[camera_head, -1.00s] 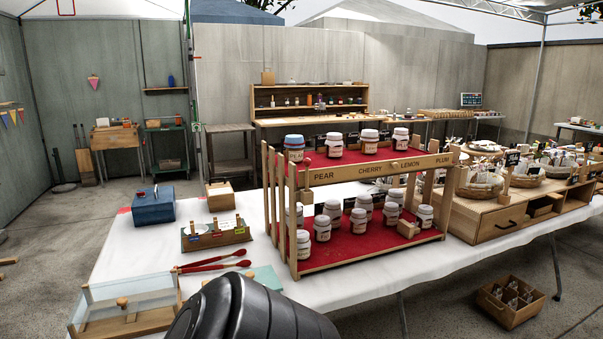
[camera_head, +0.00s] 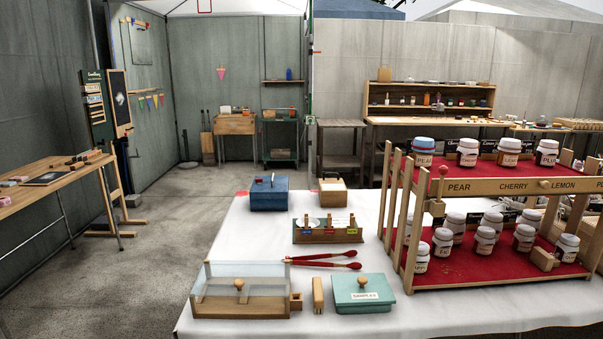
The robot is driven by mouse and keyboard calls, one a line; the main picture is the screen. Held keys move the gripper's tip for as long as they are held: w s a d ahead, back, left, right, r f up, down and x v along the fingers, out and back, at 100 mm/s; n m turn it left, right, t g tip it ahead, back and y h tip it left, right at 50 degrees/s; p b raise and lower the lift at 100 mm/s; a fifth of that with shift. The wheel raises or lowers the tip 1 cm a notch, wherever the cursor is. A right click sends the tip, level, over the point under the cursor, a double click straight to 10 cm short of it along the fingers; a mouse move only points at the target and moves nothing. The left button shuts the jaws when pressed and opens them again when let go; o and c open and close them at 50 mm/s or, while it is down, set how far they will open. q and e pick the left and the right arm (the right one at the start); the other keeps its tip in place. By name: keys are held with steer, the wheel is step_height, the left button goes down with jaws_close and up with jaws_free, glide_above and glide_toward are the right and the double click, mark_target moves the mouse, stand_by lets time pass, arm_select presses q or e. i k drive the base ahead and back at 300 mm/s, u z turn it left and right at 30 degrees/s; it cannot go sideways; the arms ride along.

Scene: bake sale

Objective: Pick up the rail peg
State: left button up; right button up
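A small peg with a round red-brown knob (camera_head: 443,171) stands at the left part of the front rail (camera_head: 480,188) of the jar rack, beside the word PEAR. It looks like the rail peg, but I cannot tell for certain at this size. The rail is light wood lettered PEAR, CHERRY, LEMON. White-labelled jars stand on the rack's red upper shelf (camera_head: 480,168) and red lower shelf (camera_head: 470,270). Neither of my grippers is in view.
The white table (camera_head: 225,240) also holds a blue box (camera_head: 269,194), a wooden box (camera_head: 333,193), a card holder (camera_head: 327,236), red tongs (camera_head: 325,265), a glass-sided case (camera_head: 240,304), a wooden block (camera_head: 318,294) and a teal samples box (camera_head: 364,308). Floor at left is open.

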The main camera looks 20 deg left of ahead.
mark_target(443, 171)
steer(key=u, duration=0.45)
steer(key=i, duration=1)
